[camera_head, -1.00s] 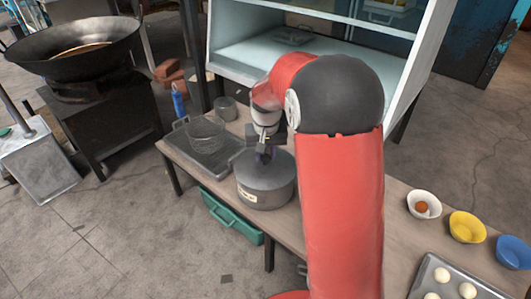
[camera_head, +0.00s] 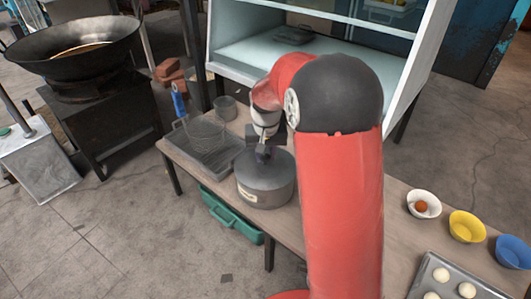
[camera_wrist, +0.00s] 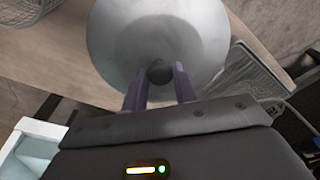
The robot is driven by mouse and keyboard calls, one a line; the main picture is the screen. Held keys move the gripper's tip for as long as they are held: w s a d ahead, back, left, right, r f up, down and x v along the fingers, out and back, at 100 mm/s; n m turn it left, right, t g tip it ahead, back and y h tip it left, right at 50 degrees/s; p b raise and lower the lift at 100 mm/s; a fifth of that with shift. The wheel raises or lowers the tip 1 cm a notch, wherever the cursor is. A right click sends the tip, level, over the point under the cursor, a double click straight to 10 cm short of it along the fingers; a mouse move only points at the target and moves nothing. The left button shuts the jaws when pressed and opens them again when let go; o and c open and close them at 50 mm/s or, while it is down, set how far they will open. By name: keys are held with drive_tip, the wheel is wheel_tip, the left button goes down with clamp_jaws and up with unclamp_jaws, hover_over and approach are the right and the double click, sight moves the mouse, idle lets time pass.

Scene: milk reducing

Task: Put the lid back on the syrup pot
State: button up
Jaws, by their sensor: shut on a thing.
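The grey syrup pot (camera_head: 265,188), a squat round pot with a small label, stands on the wooden table in the head view. Its lid (camera_wrist: 130,35) is a round grey disc with a dark knob (camera_wrist: 160,73), filling the upper middle of the wrist view. My gripper (camera_wrist: 160,82) has its two purple-grey fingers shut on the knob from both sides. In the head view my gripper (camera_head: 264,152) is directly over the pot. The lid lies over the pot's mouth there; I cannot tell whether it touches the rim all round. The pot's body is hidden under the lid in the wrist view.
A tray (camera_head: 222,163) with a wire strainer (camera_head: 206,132) stands left of the pot, with a small grey cup (camera_head: 226,108) behind. Several bowls, including a yellow one (camera_head: 467,227), and a dough tray (camera_head: 425,290) are at the right. A white cabinet (camera_head: 240,55) stands behind.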

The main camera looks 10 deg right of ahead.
idle(0.8)
drive_tip(key=o, duration=1.6)
drive_tip(key=shift+f, duration=0.1)
drive_tip(key=shift+r+p, duration=2.8)
drive_tip(key=shift+r, duration=0.8)
clamp_jaws()
